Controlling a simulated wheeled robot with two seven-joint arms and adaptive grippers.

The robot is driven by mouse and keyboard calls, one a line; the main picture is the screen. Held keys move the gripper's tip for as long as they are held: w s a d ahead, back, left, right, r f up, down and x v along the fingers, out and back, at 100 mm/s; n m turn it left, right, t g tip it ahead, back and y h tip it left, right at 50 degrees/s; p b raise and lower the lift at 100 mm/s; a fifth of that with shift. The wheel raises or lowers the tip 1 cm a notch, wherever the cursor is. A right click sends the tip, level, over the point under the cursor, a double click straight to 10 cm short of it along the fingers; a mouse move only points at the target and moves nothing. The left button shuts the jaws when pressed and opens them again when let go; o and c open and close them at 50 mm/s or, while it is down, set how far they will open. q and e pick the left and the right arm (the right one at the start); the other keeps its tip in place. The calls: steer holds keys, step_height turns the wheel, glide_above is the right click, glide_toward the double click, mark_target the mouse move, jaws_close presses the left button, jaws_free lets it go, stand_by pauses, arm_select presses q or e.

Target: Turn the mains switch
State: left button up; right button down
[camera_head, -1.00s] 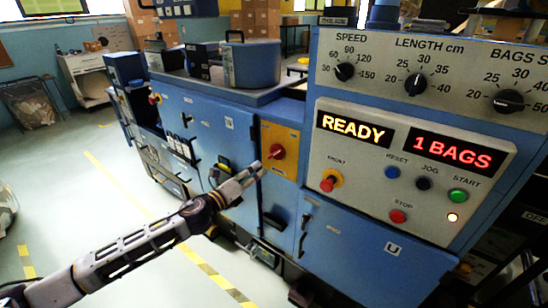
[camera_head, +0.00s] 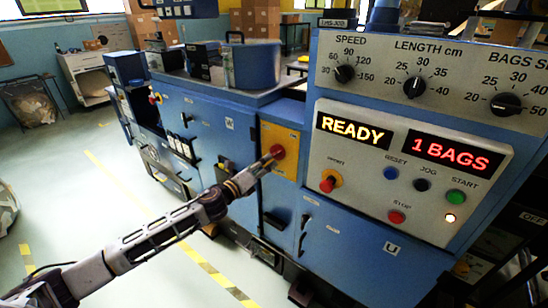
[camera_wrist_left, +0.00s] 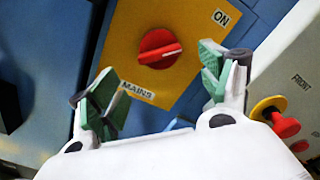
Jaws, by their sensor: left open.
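The mains switch is a red rotary knob (camera_head: 277,152) on a yellow plate (camera_head: 289,137) on the machine's blue front. In the left wrist view the red knob (camera_wrist_left: 158,48) has a white line pointing right, between the ON label (camera_wrist_left: 221,18) and the MAINS label (camera_wrist_left: 137,91). My left gripper (camera_head: 264,163) is at the plate in the head view. In the left wrist view my left gripper (camera_wrist_left: 165,82) is open, its two green-padded fingers apart, with the knob ahead between them and no contact visible. My right gripper is not in view.
Right of the plate are a red emergency knob (camera_head: 328,184) on a yellow collar, also in the left wrist view (camera_wrist_left: 284,124), and a control panel (camera_head: 411,162) showing READY and 1 BAGS. Floor to the left is open, with yellow tape.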

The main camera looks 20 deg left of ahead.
mark_target(276, 154)
arm_select(q)
steer(key=shift+p+x, duration=0.4)
steer(key=shift+x, duration=3.2)
steer(key=c, duration=1)
